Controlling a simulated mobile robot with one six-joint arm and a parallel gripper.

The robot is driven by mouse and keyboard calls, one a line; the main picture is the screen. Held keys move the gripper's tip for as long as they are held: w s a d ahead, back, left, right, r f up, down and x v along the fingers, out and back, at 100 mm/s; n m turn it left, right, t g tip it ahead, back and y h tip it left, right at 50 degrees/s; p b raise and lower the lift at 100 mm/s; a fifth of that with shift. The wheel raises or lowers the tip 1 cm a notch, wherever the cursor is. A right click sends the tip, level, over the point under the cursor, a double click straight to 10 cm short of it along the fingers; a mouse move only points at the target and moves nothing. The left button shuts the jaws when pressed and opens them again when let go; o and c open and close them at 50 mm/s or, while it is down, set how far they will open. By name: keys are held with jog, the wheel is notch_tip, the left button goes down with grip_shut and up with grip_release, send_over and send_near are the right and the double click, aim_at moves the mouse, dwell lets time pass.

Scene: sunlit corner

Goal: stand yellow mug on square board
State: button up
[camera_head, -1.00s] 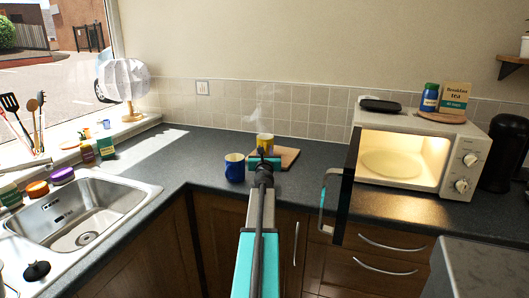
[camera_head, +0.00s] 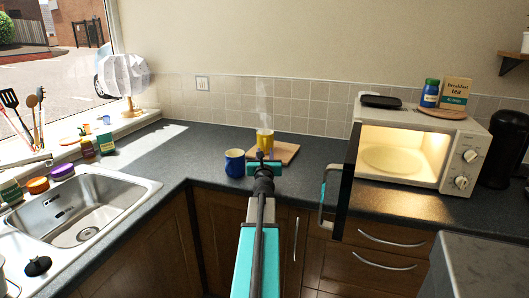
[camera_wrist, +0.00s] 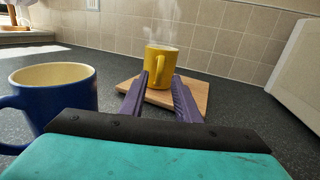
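The yellow mug (camera_head: 265,139) stands upright on the square wooden board (camera_head: 287,152), with steam rising from it. In the wrist view the mug (camera_wrist: 161,55) is straight ahead, its handle toward me, on the board (camera_wrist: 200,92). My gripper (camera_wrist: 160,77) is open. Its two purple fingers are spread apart and point at the mug, with the tips at about its left and right sides. I cannot tell whether they touch it. In the head view my gripper (camera_head: 263,163) is in front of the mug and hides part of the board.
A blue mug (camera_head: 235,163) stands left of the board, close to my gripper; it shows large in the wrist view (camera_wrist: 55,100). An open lit microwave (camera_head: 405,150) is to the right, its door swung forward. The sink (camera_head: 80,215) is at the left. Counter behind the blue mug is clear.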

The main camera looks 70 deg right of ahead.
jog(key=shift+v, duration=2.4)
